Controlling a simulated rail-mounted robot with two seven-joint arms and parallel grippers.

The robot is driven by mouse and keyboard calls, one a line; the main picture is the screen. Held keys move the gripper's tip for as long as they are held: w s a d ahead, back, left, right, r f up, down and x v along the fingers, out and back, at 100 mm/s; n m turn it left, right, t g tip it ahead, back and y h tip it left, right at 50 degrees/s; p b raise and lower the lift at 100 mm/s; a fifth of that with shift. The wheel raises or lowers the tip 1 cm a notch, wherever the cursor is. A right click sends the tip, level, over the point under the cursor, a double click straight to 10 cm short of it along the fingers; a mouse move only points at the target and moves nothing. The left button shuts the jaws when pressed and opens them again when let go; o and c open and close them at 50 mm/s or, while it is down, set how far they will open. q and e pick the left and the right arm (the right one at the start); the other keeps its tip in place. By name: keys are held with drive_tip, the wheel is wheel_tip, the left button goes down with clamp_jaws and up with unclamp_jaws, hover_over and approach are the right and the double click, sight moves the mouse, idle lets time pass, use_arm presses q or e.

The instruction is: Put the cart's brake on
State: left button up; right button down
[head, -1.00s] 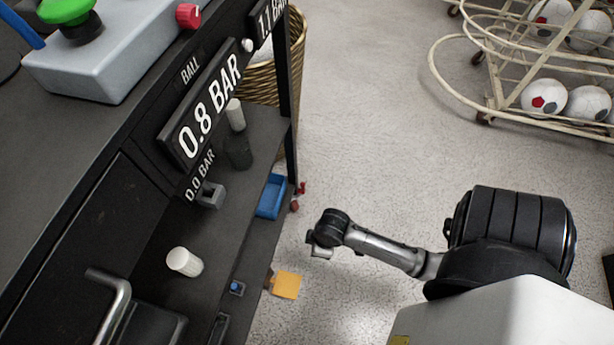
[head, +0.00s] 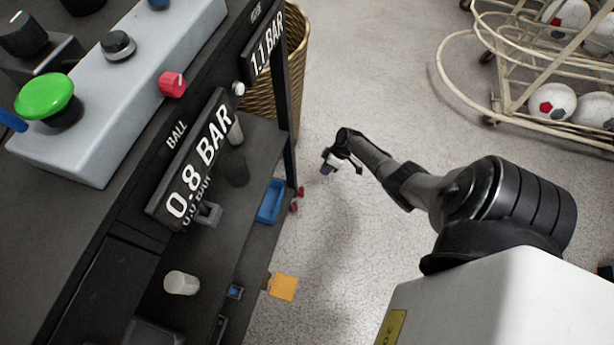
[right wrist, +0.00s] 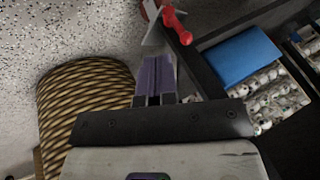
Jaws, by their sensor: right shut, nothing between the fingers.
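The black cart (head: 262,230) stands on the left of the head view, with shelves under its top. A small red lever-like part (head: 297,197) shows by its right leg, low down. The right wrist view shows a red part (right wrist: 176,24) beside a pale metal piece, just beyond my fingers. An orange tab (head: 283,287) sticks out from the cart's lower edge. My right gripper (head: 327,164) is shut and empty, to the right of the cart leg and apart from the red part in the head view. Its purple fingers (right wrist: 155,78) show pressed together. My left gripper is out of view.
A wicker basket (head: 287,80) stands behind the cart leg, and also shows at left in the right wrist view (right wrist: 80,100). A wire ball rack (head: 447,75) stands at upper right. Speckled floor between is clear.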

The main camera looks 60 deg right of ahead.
sight(302, 192)
drive_tip(key=d, duration=0.2)
drive_tip(key=w+d+t, duration=0.1)
drive_tip(key=shift+r+m, duration=0.25)
drive_tip(key=shift+m, duration=0.15)
drive_tip(key=shift+a, duration=0.1)
drive_tip(key=w+a+f+b, duration=0.4)
drive_tip(key=a+f+b, duration=0.1)
drive_tip(key=a+f, duration=0.3)
drive_tip(key=shift+a+b, duration=0.3)
drive_tip(key=shift+a, duration=0.05)
drive_tip(key=shift+s, duration=0.1)
idle(0.4)
